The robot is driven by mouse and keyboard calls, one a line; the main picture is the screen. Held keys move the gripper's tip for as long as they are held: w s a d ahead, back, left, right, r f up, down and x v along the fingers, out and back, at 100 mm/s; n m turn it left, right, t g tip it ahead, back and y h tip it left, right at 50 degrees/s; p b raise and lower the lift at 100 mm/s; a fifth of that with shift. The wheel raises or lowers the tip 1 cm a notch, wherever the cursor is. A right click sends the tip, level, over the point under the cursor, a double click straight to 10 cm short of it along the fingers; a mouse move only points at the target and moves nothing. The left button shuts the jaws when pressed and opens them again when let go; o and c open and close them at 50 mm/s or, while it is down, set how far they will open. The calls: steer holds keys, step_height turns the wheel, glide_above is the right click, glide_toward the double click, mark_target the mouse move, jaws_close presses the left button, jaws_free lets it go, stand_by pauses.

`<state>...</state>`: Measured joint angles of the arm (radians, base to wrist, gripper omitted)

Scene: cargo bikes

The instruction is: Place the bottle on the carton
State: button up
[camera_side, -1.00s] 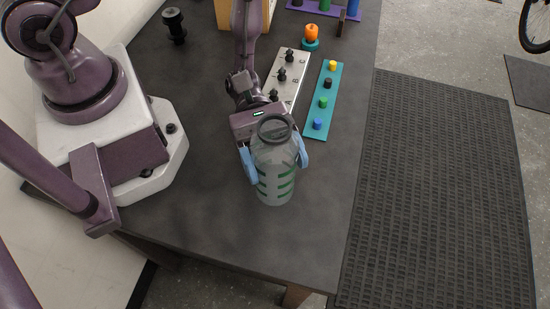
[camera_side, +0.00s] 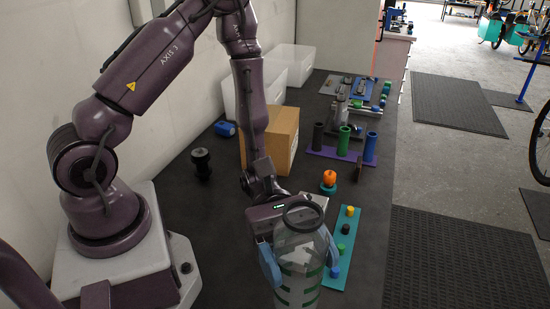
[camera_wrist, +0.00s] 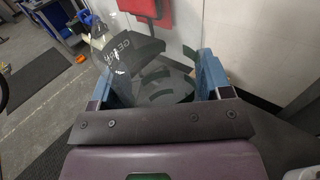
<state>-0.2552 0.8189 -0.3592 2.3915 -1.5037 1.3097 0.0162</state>
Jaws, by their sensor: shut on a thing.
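The bottle (camera_side: 299,252) is clear grey with green bands and a dark ring at its top. It stands upright at the bottom of the side view, its base cut off by the frame edge. My gripper (camera_side: 301,262) is shut on it, with one blue finger on each side. In the wrist view my gripper (camera_wrist: 165,78) has the see-through bottle (camera_wrist: 168,93) between its fingers. The brown carton (camera_side: 284,140) stands farther back on the table, partly behind my arm. I cannot tell whether the bottle touches the table.
A teal strip with coloured knobs (camera_side: 335,272) lies right of the bottle. An orange object on a teal base (camera_side: 329,181) and a purple rack with tubes (camera_side: 340,153) stand beyond. A black spool (camera_side: 201,164) and a blue can (camera_side: 225,129) are left of the carton; white bins (camera_side: 290,62) stand behind.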

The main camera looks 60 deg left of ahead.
steer(key=w+a+r+n+t+y, duration=0.1)
steer(key=w+a+r+n+t, duration=0.1)
steer(key=w+a+t, duration=0.3)
steer(key=w+a+r+n+t+y, duration=0.1)
steer(key=w+a+n+t, duration=0.15)
steer(key=a, duration=0.55)
steer(key=w+a+r+n+t+y, duration=0.1)
steer(key=w+a+r+n+t, duration=0.15)
steer(key=a, duration=0.35)
steer(key=s+a+r+n+t+y, duration=0.2)
steer(key=a+r+n+t+y, duration=0.3)
steer(key=a, duration=0.6)
steer(key=s+a+r+n+t+y, duration=0.1)
steer(key=a+r+n+t+y, duration=0.4)
steer(key=a, duration=0.6)
steer(key=w+a+f+m+g, duration=0.1)
steer(key=w+a+f, duration=0.7)
steer(key=w+f, duration=0.3)
steer(key=shift+f+m+g+h, duration=0.3)
steer(key=shift+m, duration=0.1)
steer(key=shift+f, duration=0.1)
